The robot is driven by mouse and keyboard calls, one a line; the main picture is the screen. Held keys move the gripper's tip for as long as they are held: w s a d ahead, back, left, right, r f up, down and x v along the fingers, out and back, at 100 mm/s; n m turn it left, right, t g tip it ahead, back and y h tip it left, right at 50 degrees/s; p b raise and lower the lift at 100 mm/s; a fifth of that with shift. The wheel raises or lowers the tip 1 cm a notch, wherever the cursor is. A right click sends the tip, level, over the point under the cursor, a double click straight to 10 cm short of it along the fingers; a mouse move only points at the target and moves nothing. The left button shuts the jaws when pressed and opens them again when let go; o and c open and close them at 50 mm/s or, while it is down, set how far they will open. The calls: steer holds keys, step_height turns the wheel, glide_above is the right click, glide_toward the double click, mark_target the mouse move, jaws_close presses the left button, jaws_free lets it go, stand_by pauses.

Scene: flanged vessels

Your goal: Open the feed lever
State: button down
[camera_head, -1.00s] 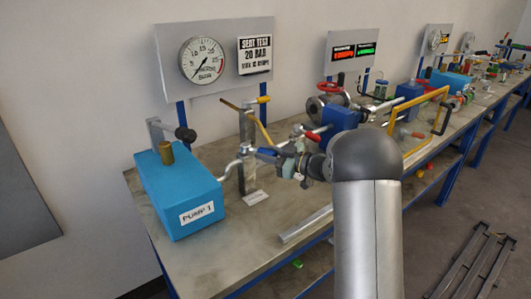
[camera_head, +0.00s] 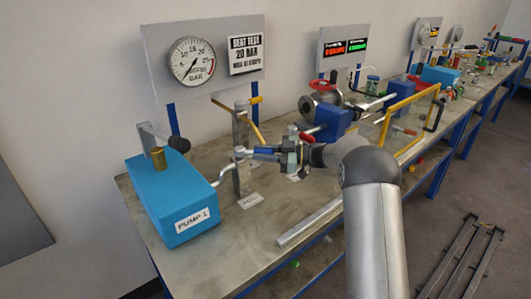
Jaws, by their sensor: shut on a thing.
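A grey post (camera_head: 240,135) stands on the bench right of the blue pump box (camera_head: 172,200), which is labelled PUMP 1. A bent pipe (camera_head: 223,175) runs from the box to a small valve on the post. My gripper (camera_head: 264,152) reaches in from the right, just right of that valve, and is shut on a small blue handle (camera_head: 264,150). The fingers partly hide the handle. I cannot read a label that names it as the feed lever. A yellow lever (camera_head: 251,128) slants down from the upper part of the post, apart from my gripper.
A red-tipped handle (camera_head: 306,137) and a blue block (camera_head: 333,123) are close behind my gripper. A yellow frame (camera_head: 408,115) stands to the right. A pressure gauge (camera_head: 191,61) is on the back panel. A metal bar (camera_head: 310,220) lies along the front bench edge.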

steer(key=c, duration=1.2)
jaws_free()
steer(key=s+d+b, duration=0.2)
steer(key=d, duration=1.5)
steer(key=shift+s, duration=0.2)
steer(key=shift+d, duration=0.1)
